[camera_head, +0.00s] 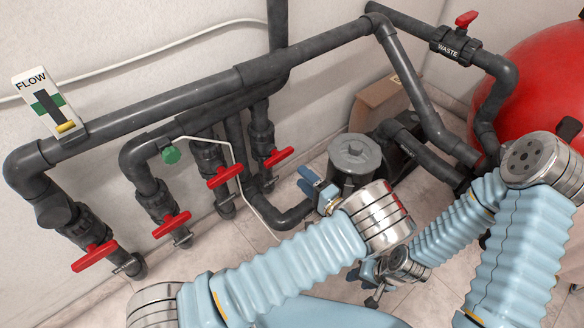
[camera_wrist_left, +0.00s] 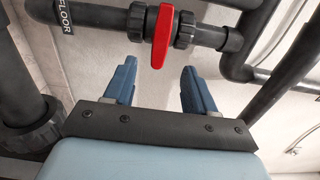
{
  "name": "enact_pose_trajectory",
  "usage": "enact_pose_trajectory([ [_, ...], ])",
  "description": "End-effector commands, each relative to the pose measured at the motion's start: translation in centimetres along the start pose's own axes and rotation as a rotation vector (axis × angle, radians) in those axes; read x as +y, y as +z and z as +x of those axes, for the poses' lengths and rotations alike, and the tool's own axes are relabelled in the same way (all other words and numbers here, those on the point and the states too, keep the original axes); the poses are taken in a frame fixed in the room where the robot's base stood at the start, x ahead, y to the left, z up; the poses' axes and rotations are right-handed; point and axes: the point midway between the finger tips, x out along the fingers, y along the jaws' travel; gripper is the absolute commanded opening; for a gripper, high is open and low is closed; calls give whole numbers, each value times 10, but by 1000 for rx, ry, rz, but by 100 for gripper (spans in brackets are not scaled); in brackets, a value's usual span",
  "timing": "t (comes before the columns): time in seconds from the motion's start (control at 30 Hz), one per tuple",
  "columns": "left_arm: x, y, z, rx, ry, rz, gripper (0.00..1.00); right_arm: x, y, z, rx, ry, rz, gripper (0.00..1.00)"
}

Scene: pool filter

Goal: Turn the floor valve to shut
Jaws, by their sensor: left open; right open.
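In the left wrist view a red valve handle (camera_wrist_left: 162,38) stands crosswise to its dark grey pipe. A label reading FLOOR (camera_wrist_left: 66,22) is on the pipe to its left. My left gripper (camera_wrist_left: 158,70) is open, its blue fingers pointing towards the valve. The handle appears between the fingertips but beyond them, and nothing is held. In the head view my left gripper (camera_head: 310,182) is right of the row of red-handled valves; the nearest handle (camera_head: 279,157) may be the floor valve, but no label shows there. My right gripper (camera_head: 372,296) is open, low in the middle, partly hidden.
Other red handles (camera_head: 225,176) stand along the wall pipes to the left. A FLOW gauge (camera_head: 48,103) sits on the upper pipe. A grey pump lid (camera_head: 354,155) is just beyond my left gripper. The WASTE valve (camera_head: 455,47) and red tank (camera_head: 545,75) are at right.

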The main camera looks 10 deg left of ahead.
Motion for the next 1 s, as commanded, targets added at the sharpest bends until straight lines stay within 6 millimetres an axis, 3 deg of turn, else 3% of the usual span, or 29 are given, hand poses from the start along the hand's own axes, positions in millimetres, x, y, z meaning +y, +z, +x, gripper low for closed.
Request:
enact_pose_trajectory([
  [0.1, 1, 0, -19, 1, 0, -1, 55, 2, 0, 2, 1, 1, 1, 43],
  [0.23, 0, 0, -29, 1, 0, 0, 55, 2, -1, 2, 2, 1, 1, 43],
  [0.8, 0, 0, -31, -2, 2, 2, 55, 2, 0, 2, 1, 1, 1, 43],
  [0.93, 16, 18, -20, -60, 84, 48, 55, 2, 0, 2, 1, 1, 1, 43],
  [1.0, 39, 44, -10, -139, 206, 111, 55, 1, 0, 1, 1, 1, 1, 43],
])
